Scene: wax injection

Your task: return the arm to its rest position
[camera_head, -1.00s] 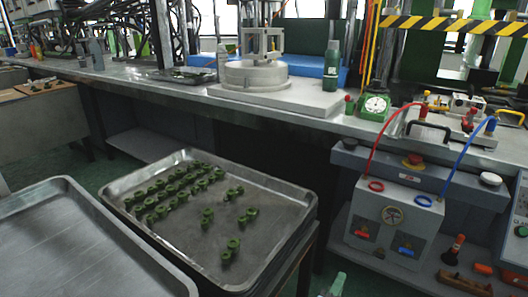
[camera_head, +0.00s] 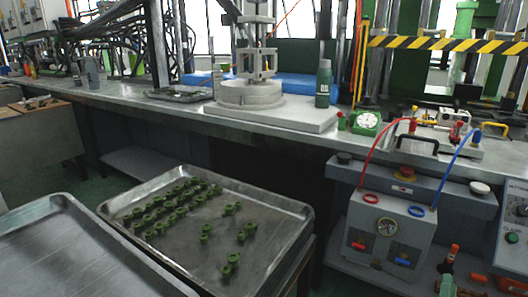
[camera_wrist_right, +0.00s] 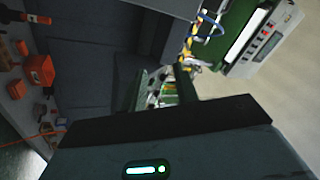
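My right gripper (camera_head: 447,286) shows only as a small green tip at the bottom edge of the head view, right of centre, in front of the grey machine's lower shelf. In the right wrist view its two green fingers (camera_wrist_right: 163,90) stand apart, with background clutter seen between them and no held part visible. My left gripper is not in view. A metal tray (camera_head: 285,205) carries several green wax parts (camera_head: 180,205). They lie in rows at its left, with a few looser ones to the right.
An empty metal tray (camera_head: 60,262) is at the lower left. A long workbench (camera_head: 215,114) crosses behind, holding a press (camera_head: 250,92) and a green bottle (camera_head: 323,84). A grey machine (camera_head: 385,238) with red and blue hoses stands at right. Orange-handled items (camera_wrist_right: 38,42) show in the wrist view.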

